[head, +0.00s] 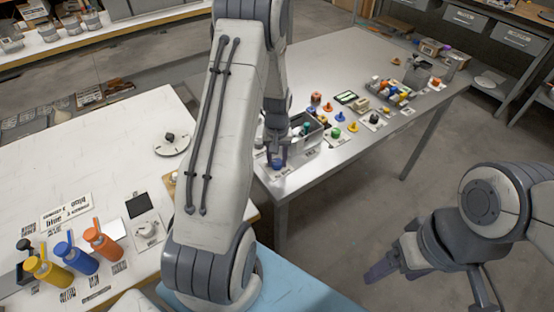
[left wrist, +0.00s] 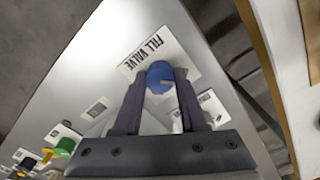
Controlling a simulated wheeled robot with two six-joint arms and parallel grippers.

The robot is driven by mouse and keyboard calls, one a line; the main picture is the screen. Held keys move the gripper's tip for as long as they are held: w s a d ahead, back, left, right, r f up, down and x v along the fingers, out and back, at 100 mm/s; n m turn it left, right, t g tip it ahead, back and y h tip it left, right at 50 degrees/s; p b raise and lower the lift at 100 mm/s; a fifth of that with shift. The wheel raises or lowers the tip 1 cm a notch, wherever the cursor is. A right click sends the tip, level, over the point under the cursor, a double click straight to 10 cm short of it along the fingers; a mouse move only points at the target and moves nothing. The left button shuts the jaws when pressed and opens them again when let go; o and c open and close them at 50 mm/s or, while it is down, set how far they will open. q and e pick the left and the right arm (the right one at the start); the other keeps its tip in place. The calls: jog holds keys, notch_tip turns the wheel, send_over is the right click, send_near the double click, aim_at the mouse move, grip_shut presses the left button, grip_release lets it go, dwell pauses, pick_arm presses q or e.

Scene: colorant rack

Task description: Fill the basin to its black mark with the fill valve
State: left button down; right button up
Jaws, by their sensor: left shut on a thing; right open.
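The fill valve's round blue knob (head: 277,164) is at the near end of the metal table. In the left wrist view the blue knob (left wrist: 159,74) sits beside a white FILL VALVE label (left wrist: 143,58). My left gripper (head: 275,157) is shut on the knob, with one finger on each side of it (left wrist: 160,82). A grey open-topped container (head: 318,134), which looks like the basin, stands just behind the gripper, partly hidden by my arm. I cannot make out its black mark or water level. My right gripper (head: 430,288) is open and empty at the lower right, over the floor.
Several coloured knobs and small items stand farther along the metal table (head: 345,60), including a yellow one (head: 353,127). Open floor lies right of the metal table.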

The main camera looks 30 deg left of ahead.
aim_at(277, 161)
pick_arm(q)
jog(key=m, duration=0.3)
jog(key=shift+m+p, duration=0.3)
jog(key=shift+m, duration=0.1)
jog(key=shift+c, duration=2.2)
grip_release()
jog(key=shift+r, duration=0.15)
notch_tip(277, 161, up, 10)
jog(key=shift+r+b, duration=0.15)
jog(key=shift+b, duration=0.15)
